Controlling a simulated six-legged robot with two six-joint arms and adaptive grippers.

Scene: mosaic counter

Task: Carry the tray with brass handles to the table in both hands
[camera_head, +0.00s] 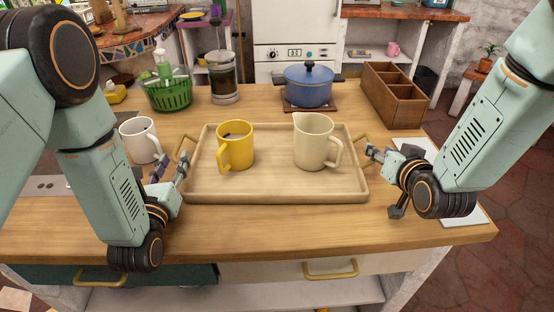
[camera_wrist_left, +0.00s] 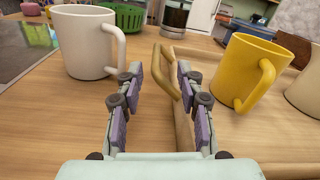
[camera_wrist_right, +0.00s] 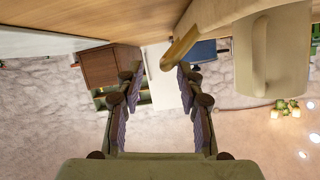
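The wooden tray (camera_head: 270,193) lies flat on the counter, with a yellow mug (camera_head: 236,149) and a cream pitcher (camera_head: 312,143) standing in it. Its left brass handle (camera_head: 183,148) also shows in the left wrist view (camera_wrist_left: 166,70), in front of the fingertips and close to the right finger. My left gripper (camera_head: 173,168) is open and empty beside the tray's left end. My right gripper (camera_head: 378,158) is open at the right end. The right brass handle (camera_head: 361,143) appears just beyond its fingertips in the right wrist view (camera_wrist_right: 181,48).
A white mug (camera_head: 141,141) stands close to my left gripper. Behind the tray are a green basket (camera_head: 169,94), a French press (camera_head: 223,82), a blue pot (camera_head: 308,88) and a wooden divided box (camera_head: 394,98). The counter's front strip (camera_head: 300,228) is clear.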

